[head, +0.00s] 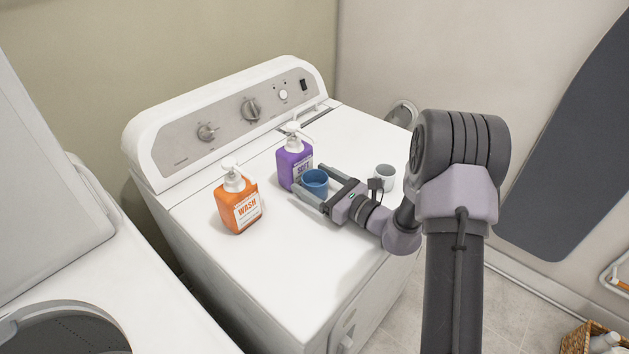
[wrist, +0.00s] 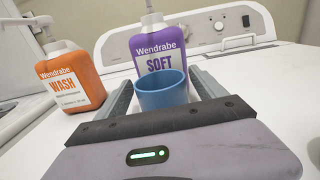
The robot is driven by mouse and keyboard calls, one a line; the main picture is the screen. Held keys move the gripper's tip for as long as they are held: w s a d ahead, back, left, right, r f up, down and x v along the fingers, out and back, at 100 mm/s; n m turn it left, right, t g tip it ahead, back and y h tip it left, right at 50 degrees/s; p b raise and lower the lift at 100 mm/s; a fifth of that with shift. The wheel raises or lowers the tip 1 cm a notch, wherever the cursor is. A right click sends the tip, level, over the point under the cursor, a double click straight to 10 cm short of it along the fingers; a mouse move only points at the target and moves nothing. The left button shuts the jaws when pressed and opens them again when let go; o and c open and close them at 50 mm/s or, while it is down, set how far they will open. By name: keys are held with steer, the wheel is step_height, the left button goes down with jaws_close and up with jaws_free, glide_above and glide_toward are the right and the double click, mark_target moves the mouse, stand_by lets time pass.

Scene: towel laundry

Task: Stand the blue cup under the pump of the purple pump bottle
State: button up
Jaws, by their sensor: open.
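The blue cup (head: 315,183) stands upright on the white machine top, just in front of the purple pump bottle (head: 291,163). The bottle's white pump (head: 294,132) points its spout toward the cup's side; I cannot tell whether the spout is exactly above the cup. In the wrist view the cup (wrist: 161,91) covers the lower front of the purple bottle (wrist: 165,50), labelled SOFT. My gripper (head: 309,178) is open, low over the top, with one finger on each side of the cup. Gaps show beside the cup between the fingers (wrist: 160,88).
An orange pump bottle (head: 238,203) labelled WASH stands to the left of the gripper. The control panel (head: 240,115) rises behind. The front of the machine top is clear.

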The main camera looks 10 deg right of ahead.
steer(key=shift+s+a+f, duration=0.15)
steer(key=shift+s+f, duration=0.1)
steer(key=shift+f, duration=0.45)
steer(key=shift+w+r+p, duration=0.1)
steer(key=shift+r+p, duration=0.3)
steer(key=shift+p, duration=0.15)
steer(key=v, duration=0.4)
steer(key=p+v, duration=0.1)
steer(key=v, duration=0.2)
steer(key=p+v, duration=0.1)
steer(key=v, duration=0.3)
steer(key=shift+d+r, duration=0.4)
steer(key=s+a+r+n+g+y, duration=0.2)
steer(key=s+a+r+n+g, duration=0.2)
steer(key=a+n, duration=0.15)
steer(key=s+a+r+n+g+y, duration=0.1)
steer(key=s+a+r+n+g, duration=0.3)
steer(key=a, duration=0.3)
steer(key=s+a+r+n+g+h, duration=0.3)
steer(key=s+a+n+g+h, duration=0.15)
steer(key=s+n, duration=0.45)
steer(key=s+d+r+n+t+h, duration=0.3)
steer(key=s+d+r+n+h, duration=0.1)
steer(key=s+d+n+h, duration=0.1)
steer(key=shift+s+d+r+n+h, duration=0.35)
steer(key=shift+s+d+h, duration=0.25)
steer(key=shift+s+h, duration=0.5)
